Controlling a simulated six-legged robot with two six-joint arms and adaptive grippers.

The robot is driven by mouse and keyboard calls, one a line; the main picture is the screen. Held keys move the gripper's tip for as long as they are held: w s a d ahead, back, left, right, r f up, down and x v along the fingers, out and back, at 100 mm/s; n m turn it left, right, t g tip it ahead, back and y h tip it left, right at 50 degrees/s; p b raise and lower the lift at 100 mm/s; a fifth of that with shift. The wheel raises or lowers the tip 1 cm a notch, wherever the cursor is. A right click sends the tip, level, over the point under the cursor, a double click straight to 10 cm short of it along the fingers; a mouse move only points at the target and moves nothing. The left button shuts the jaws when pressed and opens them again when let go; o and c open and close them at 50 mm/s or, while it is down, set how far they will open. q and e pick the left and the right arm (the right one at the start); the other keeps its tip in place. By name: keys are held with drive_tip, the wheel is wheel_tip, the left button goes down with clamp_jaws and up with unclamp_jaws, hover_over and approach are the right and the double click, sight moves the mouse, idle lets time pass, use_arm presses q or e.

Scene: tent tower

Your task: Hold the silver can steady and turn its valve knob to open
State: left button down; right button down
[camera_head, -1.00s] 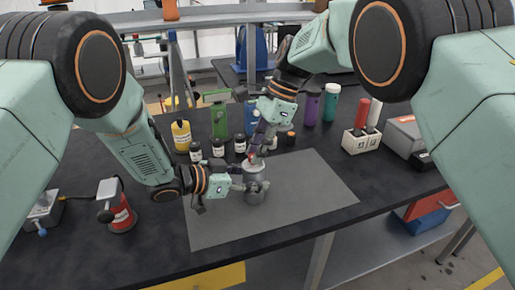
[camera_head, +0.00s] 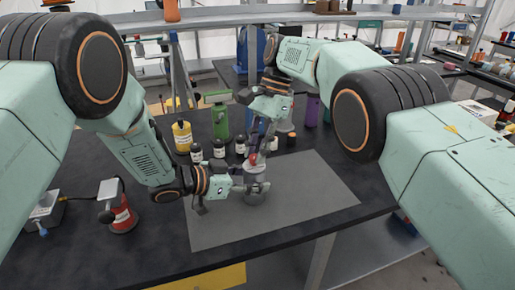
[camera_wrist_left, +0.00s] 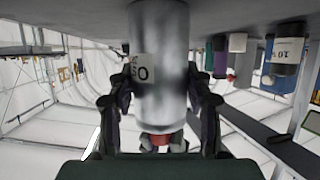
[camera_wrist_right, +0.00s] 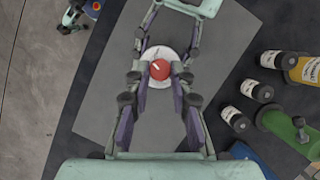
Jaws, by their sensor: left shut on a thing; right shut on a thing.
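The silver can (camera_head: 256,188) stands upright on the grey mat (camera_head: 310,195). My left gripper (camera_head: 246,187) is shut around its body from the left; the left wrist view shows a finger on each side of the can (camera_wrist_left: 160,70), with part of a label visible. The red valve knob (camera_head: 252,159) sits on top of the can. My right gripper (camera_head: 257,152) comes down from above and is shut on the knob. In the right wrist view, the red knob (camera_wrist_right: 160,69) lies between the fingertips, over the can's pale top, and bears a small white mark.
Behind the can stand several small dark bottles (camera_head: 219,148), a yellow bottle (camera_head: 181,137) and a green container (camera_head: 221,122). The mat's right part is clear.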

idle(0.5)
drive_tip(key=c, duration=1.4)
unclamp_jaws()
drive_tip(key=shift+s, duration=0.1)
drive_tip(key=shift+c, duration=0.2)
drive_tip(key=shift+m, duration=0.3)
